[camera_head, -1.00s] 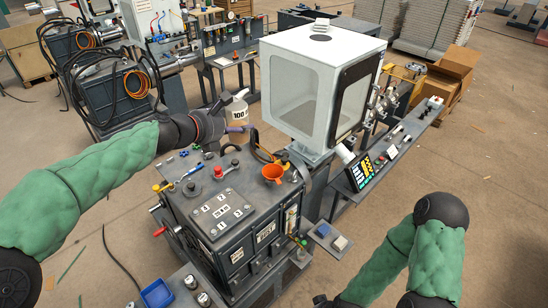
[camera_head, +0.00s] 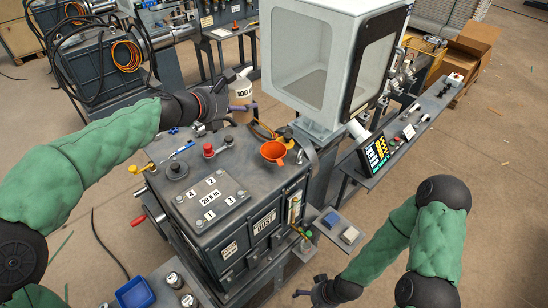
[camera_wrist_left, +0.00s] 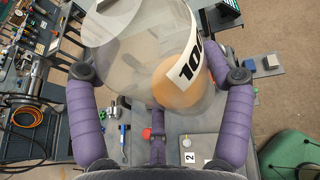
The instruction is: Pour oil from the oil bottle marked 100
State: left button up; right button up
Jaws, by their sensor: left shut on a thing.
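The clear oil bottle marked 100 (camera_head: 241,90) is held above the far edge of the dark machine housing (camera_head: 215,205). It also shows large in the left wrist view (camera_wrist_left: 140,65), with amber oil inside. An orange funnel (camera_head: 272,151) stands on top of the housing, to the right of and nearer than the bottle. My right gripper (camera_head: 310,287) is low at the bottom, empty, its fingertips apart.
A white enclosure (camera_head: 330,60) stands behind and right of the housing. A red knob (camera_head: 208,150) and other fittings rise from the housing top. A control screen (camera_head: 376,152) is at the right. A blue tray (camera_head: 135,293) lies at the lower left. Floor is clear at the right.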

pick_arm(q)
jog(key=f+b, duration=2.3)
jog(key=f, duration=0.1)
jog(key=shift+w+f, duration=0.2)
jog(key=shift+a, duration=0.1)
